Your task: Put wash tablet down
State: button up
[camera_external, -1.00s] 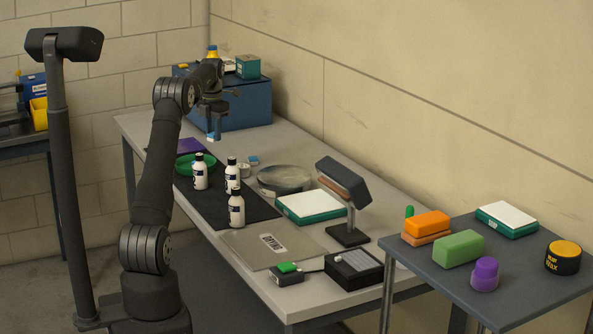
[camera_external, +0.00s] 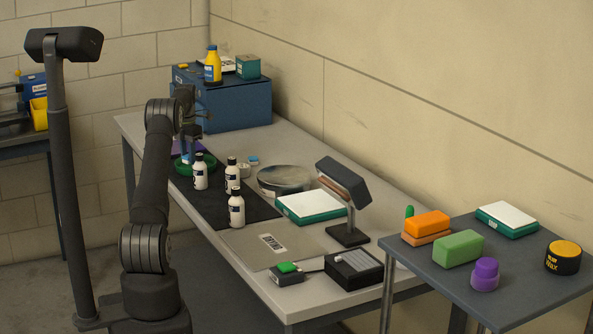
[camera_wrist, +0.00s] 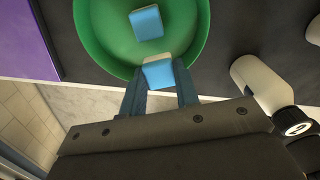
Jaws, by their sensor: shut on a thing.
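My gripper (camera_wrist: 157,92) is shut on a blue-and-white wash tablet (camera_wrist: 158,73), which sits between the fingertips at the near rim of a green dish (camera_wrist: 88,40). A second blue tablet (camera_wrist: 147,23) lies inside the dish. In the external view my gripper (camera_external: 189,150) points down over the green dish (camera_external: 207,168), partly hidden by my arm and the bottles. Whether the held tablet touches the dish cannot be told. Another small blue tablet (camera_external: 253,159) lies on the bench, right of the dish.
White bottles with dark caps (camera_external: 200,174) stand close beside the dish; one (camera_wrist: 260,80) is just right of my gripper in the wrist view. A small round cup (camera_external: 244,171), a round grey dish (camera_external: 284,179) and a blue box (camera_external: 235,107) are also on the bench.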

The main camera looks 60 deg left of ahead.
aim_at(188, 162)
jog(key=shift+f, duration=1.6)
jog(key=shift+f, duration=0.2)
jog(key=o, duration=0.7)
jog(key=shift+c, duration=0.2)
jog(key=shift+r, duration=0.1)
notch_tip(188, 162, up, 12)
jog(key=shift+r, duration=0.15)
notch_tip(188, 162, down, 12)
jog(key=shift+f, duration=0.1)
jog(key=shift+r, duration=2)
